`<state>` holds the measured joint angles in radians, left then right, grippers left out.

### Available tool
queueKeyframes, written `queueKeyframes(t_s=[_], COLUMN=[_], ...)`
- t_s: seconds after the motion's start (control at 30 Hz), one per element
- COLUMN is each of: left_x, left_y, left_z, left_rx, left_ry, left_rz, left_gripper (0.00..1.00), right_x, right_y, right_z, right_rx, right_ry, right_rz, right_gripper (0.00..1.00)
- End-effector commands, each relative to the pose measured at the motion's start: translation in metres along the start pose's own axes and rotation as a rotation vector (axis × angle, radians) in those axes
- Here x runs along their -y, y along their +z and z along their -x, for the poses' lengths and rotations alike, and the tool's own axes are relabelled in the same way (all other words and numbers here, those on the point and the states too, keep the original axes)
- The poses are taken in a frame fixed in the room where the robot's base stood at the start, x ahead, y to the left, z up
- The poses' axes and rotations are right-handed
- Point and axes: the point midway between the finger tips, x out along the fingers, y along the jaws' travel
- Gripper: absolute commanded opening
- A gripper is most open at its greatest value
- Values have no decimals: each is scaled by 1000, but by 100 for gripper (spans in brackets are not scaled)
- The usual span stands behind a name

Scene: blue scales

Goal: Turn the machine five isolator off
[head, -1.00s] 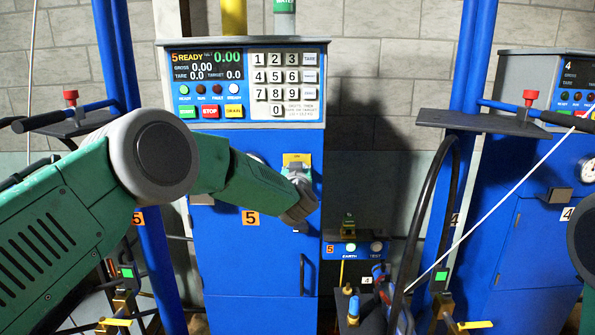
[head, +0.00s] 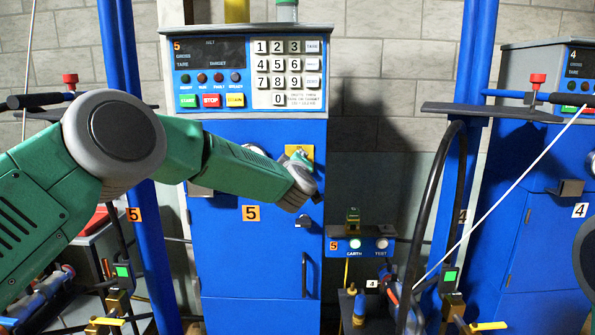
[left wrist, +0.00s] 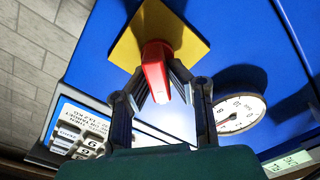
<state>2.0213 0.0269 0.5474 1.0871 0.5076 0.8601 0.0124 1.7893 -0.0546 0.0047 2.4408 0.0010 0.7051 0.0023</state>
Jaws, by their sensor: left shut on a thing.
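The machine five cabinet (head: 250,250) is blue, with an orange "5" label on its door. Its display panel (head: 209,55) is dark, with no readings. The isolator has a yellow plate (left wrist: 185,40) and a red handle (left wrist: 155,68), seen in the left wrist view. In the head view, the plate (head: 306,150) shows above my gripper, and the handle is mostly hidden. My left gripper (left wrist: 162,82) is shut on the red handle, with a finger on either side of it. In the head view the left gripper (head: 303,180) is at the cabinet front. My right gripper is not in view.
A keypad (head: 288,75) is above the isolator. A round gauge (left wrist: 240,112) is beside it in the wrist view. Blue posts (head: 455,200) and black hoses (head: 437,190) flank the cabinet.

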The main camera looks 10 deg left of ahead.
Motion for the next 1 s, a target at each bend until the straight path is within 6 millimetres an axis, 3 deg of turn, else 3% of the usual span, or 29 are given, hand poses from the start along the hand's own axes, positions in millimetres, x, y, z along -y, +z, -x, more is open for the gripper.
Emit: queueKeyframes(t_s=[0.5,1.0], left_x=[11,13], left_y=[5,6], left_z=[0,0], left_rx=[1,2], left_ry=[-4,-8], left_rz=[460,669], left_gripper=[0,0], right_x=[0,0], right_y=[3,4], right_z=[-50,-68], right_rx=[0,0], right_ry=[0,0], right_rz=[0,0], right_gripper=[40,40])
